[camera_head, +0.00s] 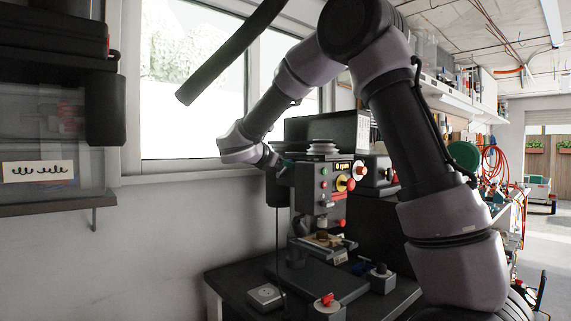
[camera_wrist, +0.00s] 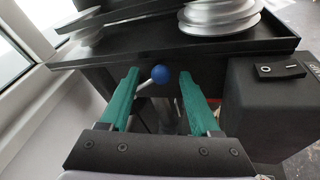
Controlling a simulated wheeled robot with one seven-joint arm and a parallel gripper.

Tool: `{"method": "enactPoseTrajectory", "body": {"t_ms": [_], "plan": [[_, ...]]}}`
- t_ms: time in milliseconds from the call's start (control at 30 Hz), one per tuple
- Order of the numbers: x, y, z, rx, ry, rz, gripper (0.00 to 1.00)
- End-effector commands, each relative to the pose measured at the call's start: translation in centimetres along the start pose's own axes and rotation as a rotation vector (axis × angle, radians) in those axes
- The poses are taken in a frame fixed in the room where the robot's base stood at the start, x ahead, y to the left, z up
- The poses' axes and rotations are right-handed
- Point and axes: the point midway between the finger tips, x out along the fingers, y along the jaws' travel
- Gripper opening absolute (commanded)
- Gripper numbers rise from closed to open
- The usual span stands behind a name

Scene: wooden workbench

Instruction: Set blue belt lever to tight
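The blue belt lever (camera_wrist: 161,74) is a blue ball knob on a thin pale rod, below the edge of the black pulley housing in the wrist view. The rod runs from the knob toward the lower left. My gripper (camera_wrist: 158,76) is open, with a teal finger on each side of the knob and a visible gap to both. I cannot tell exactly how deep the knob sits between the tips. In the head view my gripper (camera_head: 287,163) is at the upper left side of the drill press (camera_head: 312,187); the blue knob is hidden there.
Silver stepped pulleys (camera_wrist: 222,16) sit in the open housing (camera_wrist: 175,48) above the fingers. A black box with a switch (camera_wrist: 277,71) stands close on the right. The window (camera_wrist: 18,52) and wall are on the left. The workbench (camera_head: 232,279) is below.

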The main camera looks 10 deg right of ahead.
Motion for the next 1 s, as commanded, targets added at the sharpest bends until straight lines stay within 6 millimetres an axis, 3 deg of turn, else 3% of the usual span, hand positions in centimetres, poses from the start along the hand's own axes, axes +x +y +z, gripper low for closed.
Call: {"method": "enactPoseTrajectory", "body": {"t_ms": [333, 700, 1000], "plan": [[-1.0, 0.0, 0.0, 0.002, 0.001, 0.0, 0.63], [-8.1, 0.1, 0.0, 0.002, 0.002, 0.003, 0.63], [-10.8, 0.0, 0.0, 0.0, 0.001, 0.0, 0.63]]}}
